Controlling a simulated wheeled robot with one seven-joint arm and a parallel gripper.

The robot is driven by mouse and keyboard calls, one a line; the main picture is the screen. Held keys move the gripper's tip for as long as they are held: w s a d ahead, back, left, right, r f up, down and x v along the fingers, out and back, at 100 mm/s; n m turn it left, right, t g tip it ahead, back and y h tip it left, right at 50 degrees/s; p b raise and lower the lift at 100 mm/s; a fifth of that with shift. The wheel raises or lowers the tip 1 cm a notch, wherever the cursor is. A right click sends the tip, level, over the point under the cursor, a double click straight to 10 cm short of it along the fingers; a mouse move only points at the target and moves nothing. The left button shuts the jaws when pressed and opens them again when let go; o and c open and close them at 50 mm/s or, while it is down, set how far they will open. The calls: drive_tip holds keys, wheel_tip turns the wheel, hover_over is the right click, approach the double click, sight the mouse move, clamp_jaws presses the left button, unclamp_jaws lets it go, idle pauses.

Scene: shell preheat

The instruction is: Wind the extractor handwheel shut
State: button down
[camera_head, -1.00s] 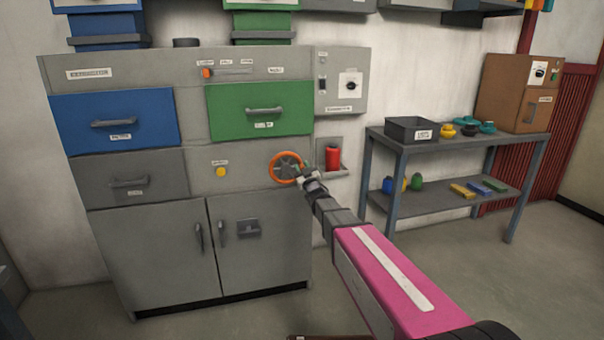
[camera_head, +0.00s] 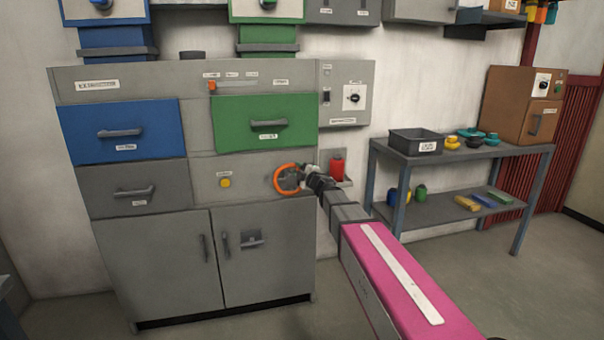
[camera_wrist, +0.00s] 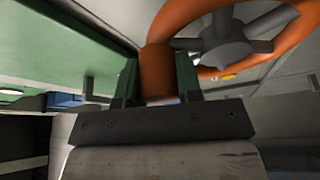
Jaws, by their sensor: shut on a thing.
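The extractor handwheel has an orange rim (camera_head: 276,180) and a grey hub with spokes. It is on the front of the grey cabinet, right of a yellow button (camera_head: 225,183). My gripper (camera_head: 302,177) is at the right side of the wheel in the head view. In the wrist view the wheel (camera_wrist: 222,38) fills the upper right, with its grey hub and spokes in sight. There my gripper (camera_wrist: 158,82) has one finger on each side of the orange rim and is shut on it. The fingertips are partly hidden by the rim.
A green drawer (camera_head: 266,124) is just above the wheel, and a blue drawer (camera_head: 124,131) is to its left. A red cylinder (camera_head: 337,168) stands on a small wall shelf close right of my gripper. A shelved table (camera_head: 440,208) stands farther right.

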drive_tip(key=n, duration=0.1)
drive_tip(key=a+n+g, duration=0.1)
drive_tip(key=a+n, duration=0.1)
drive_tip(key=shift+s+r+n, duration=0.3)
drive_tip(key=shift+r, duration=0.05)
drive_tip(key=shift+s+a+n+g+h, duration=0.15)
drive_tip(key=shift+a+n+g+h, duration=0.25)
drive_tip(key=shift+n, duration=0.35)
drive_tip(key=shift+s+a+n+g+h, duration=0.1)
drive_tip(key=shift+a+n+g+h, duration=0.3)
drive_tip(key=shift+n, duration=0.35)
drive_tip(key=shift+a, duration=0.1)
drive_tip(key=c, duration=0.8)
unclamp_jaws()
approach(286, 167)
drive_tip(key=v, duration=0.3)
drive_tip(key=shift+s+f, duration=0.1)
drive_tip(key=shift+f, duration=0.15)
